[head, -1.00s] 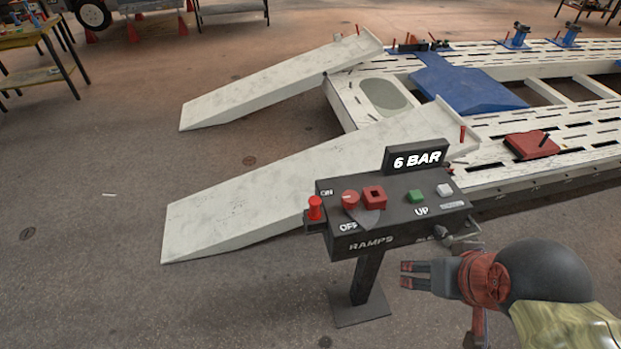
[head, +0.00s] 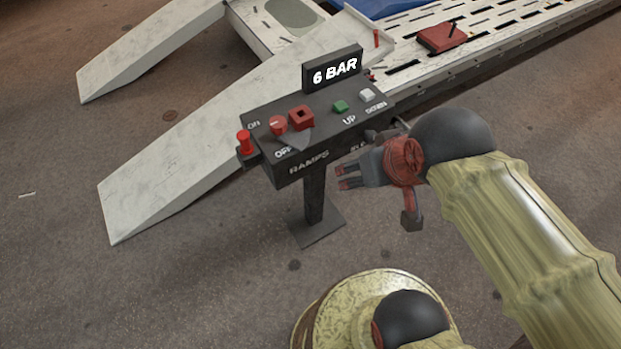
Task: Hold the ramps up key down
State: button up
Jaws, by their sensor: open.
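The ramps control box (head: 325,125) stands on a post, with a "6 BAR" display (head: 333,70) at its back. The green UP key (head: 340,107) is on its top face, left of the white DOWN key (head: 367,95). Nothing touches the green key. A red knob (head: 278,124) and a red square part (head: 301,117) sit toward the left, by the ON and OFF labels. My gripper (head: 343,177) is open and empty, below and in front of the box's right end, its fingers pointing left. It is apart from the keys.
Two pale ramps, the near one (head: 170,175) and the far one (head: 150,50), slope down to the floor behind the box. The floor left of the post is clear.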

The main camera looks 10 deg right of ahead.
aim_at(340, 107)
jog(key=i+l, duration=0.25)
jog(key=i, duration=0.2)
jog(key=i+l, duration=0.25)
jog(key=i, duration=0.15)
